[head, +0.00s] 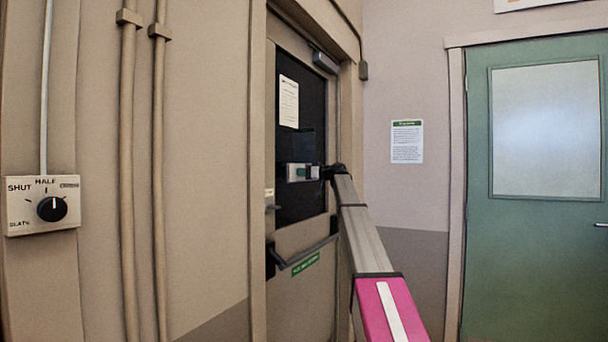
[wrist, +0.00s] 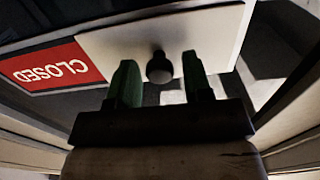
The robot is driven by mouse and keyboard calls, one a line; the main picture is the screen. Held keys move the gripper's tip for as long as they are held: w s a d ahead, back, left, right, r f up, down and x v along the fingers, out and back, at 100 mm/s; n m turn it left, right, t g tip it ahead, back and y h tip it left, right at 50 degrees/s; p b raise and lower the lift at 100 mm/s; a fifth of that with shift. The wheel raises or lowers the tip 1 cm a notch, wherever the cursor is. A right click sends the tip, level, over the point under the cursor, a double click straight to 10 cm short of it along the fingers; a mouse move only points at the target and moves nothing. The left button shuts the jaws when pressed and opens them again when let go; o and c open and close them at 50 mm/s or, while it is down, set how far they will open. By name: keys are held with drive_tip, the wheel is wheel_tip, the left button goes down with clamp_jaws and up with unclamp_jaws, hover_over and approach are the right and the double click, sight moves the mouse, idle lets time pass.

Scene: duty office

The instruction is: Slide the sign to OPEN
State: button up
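The sign (head: 298,172) is a small pale plate on the dark window of the door, in the middle of the head view. In the wrist view, its red part (wrist: 50,70) with the word CLOSED shows at the left. A white slide plate (wrist: 215,35) covers the part to the right. A dark round knob (wrist: 159,68) stands out from the white plate. My gripper (wrist: 158,75) is open, with a green finger on each side of the knob and a visible gap on both sides. In the head view, my arm largely hides the gripper at the sign's right end.
The beige door (head: 300,220) has a push bar (head: 305,255) below the window and a paper notice (head: 288,102) above the sign. A dial box (head: 42,205) is on the left wall. A green door (head: 535,250) stands at the right.

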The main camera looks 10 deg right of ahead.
clamp_jaws()
drive_tip(key=w+d, duration=0.9)
drive_tip(key=w, duration=0.3)
drive_tip(key=shift+w, duration=0.3)
drive_tip(key=shift+d+r, duration=0.1)
drive_tip(key=shift+d, duration=0.05)
drive_tip(key=shift+o, duration=1.2)
unclamp_jaws()
drive_tip(key=v, duration=1)
drive_tip(key=shift+s+d, duration=0.2)
drive_tip(key=shift+d, duration=0.15)
